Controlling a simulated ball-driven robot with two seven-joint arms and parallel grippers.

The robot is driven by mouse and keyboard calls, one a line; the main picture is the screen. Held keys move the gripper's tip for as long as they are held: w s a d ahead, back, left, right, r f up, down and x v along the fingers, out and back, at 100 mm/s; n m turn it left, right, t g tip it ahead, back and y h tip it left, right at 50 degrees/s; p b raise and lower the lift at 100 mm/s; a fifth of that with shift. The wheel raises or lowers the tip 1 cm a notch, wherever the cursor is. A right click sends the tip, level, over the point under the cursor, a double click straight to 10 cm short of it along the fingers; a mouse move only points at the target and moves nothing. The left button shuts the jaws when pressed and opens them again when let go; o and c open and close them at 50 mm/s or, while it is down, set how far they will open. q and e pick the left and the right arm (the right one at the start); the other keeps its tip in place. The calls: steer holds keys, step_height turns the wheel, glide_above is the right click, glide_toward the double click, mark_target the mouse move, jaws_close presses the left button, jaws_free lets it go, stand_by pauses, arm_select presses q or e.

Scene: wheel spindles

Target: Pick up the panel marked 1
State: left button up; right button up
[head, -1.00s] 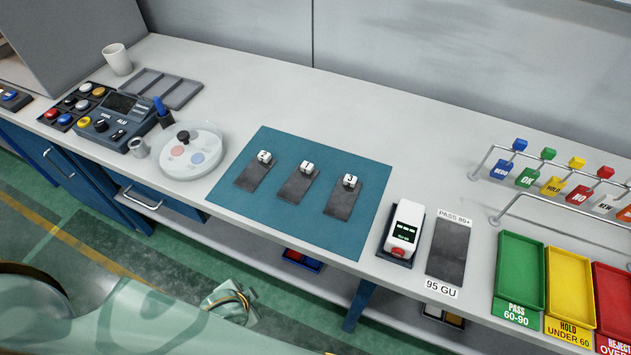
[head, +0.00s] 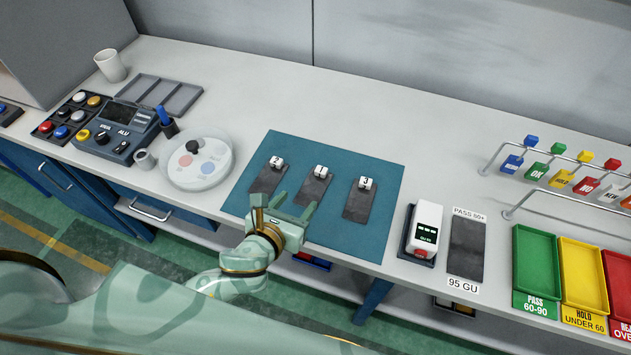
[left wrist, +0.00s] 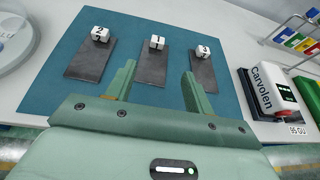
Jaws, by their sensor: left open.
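Three dark grey panels lie on a teal mat (head: 289,147), each with a white numbered cube at its far end. The panel marked 1 (head: 311,191) is the middle one; it also shows in the left wrist view (left wrist: 153,69). The panel marked 2 (head: 267,181) lies to its left and the panel marked 3 (head: 360,202) to its right. My left gripper (head: 291,204) is open and empty at the mat's front edge, just short of the middle panel's near end. In the left wrist view its fingers (left wrist: 158,84) stand either side of that near end. My right gripper is not seen.
A white round dish (head: 198,170) stands left of the mat. A white-and-black meter (head: 424,236) and a dark strip (head: 467,247) are to the right, then green, yellow and red trays (head: 538,268). The bench behind the mat is clear.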

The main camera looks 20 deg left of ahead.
arm_select(q)
steer(key=b, duration=0.2)
glide_toward(321, 169)
steer(key=x, duration=0.4)
steer(key=shift+d, duration=0.4)
steer(key=x, duration=0.1)
steer(key=b+x, duration=0.1)
steer(key=x, duration=0.3)
steer(key=shift+w+a+f+b, duration=0.15)
steer(key=shift+w+a+b, duration=0.1)
steer(key=shift+a+b, duration=0.1)
steer(key=shift+s, duration=0.1)
steer(key=shift+c, duration=0.6)
steer(key=c, duration=1)
